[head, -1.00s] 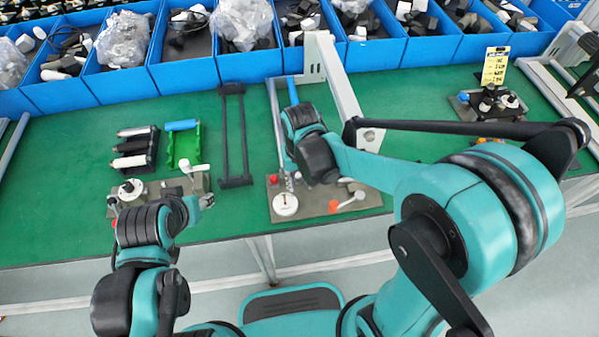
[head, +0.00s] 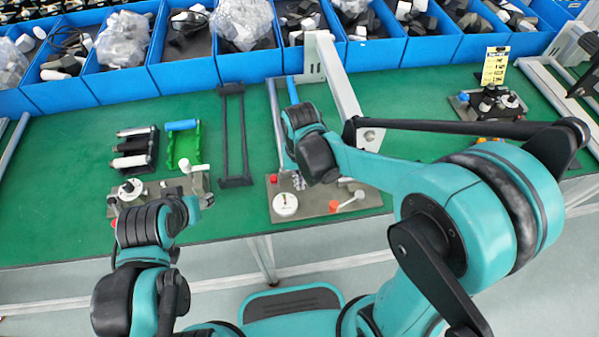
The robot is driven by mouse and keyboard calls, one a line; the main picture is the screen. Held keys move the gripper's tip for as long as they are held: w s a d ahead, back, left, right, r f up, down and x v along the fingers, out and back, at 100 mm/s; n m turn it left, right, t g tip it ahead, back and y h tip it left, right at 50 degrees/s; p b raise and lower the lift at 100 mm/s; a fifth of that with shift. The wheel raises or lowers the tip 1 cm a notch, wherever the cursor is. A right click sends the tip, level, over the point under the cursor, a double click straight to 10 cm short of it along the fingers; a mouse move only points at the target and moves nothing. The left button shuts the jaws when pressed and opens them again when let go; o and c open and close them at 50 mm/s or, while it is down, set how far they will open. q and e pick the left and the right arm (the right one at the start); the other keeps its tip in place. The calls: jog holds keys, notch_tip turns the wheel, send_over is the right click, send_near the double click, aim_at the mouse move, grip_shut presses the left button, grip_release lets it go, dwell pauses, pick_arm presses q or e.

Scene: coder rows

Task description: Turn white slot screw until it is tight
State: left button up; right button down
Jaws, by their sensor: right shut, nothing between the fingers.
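The white slot screw (head: 285,204) is a round white disc with a dark slot mark. It sits at the front left of a brown fixture plate (head: 312,206) on the green bench. My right gripper (head: 298,183) is shut and empty, just behind and to the right of the white disc, and appears apart from it. My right arm hides part of the fixture behind it. My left gripper (head: 207,199) is at the front of the left fixture, small and partly hidden by its own arm, so its jaws cannot be made out.
An orange knob (head: 333,206) and a white lever stand to the right of the screw. A left fixture (head: 150,192), a black tray (head: 136,165) and a green tray (head: 199,145) lie to the left. Blue bins (head: 185,72) line the back. A black frame (head: 233,135) lies mid-bench.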

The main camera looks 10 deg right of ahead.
jog(key=m, duration=0.2)
jog(key=a+m, duration=0.1)
jog(key=m, duration=0.3)
jog(key=shift+w+a, duration=0.2)
jog(key=shift+w, duration=0.1)
jog(key=m, duration=0.3)
jog(key=shift+w+a+m, duration=0.25)
jog(key=shift+a+m, duration=0.05)
jog(key=shift+a, duration=0.05)
jog(key=m, duration=0.2)
jog(key=w+m, duration=0.1)
jog(key=m, duration=0.1)
jog(key=shift+a+f, duration=0.1)
jog(key=m, duration=0.1)
jog(key=w+m, duration=0.1)
jog(key=m, duration=0.1)
jog(key=shift+m+b, duration=0.3)
jog(key=m, duration=0.2)
jog(key=shift+w+a+m, duration=0.15)
jog(key=shift+m, duration=0.15)
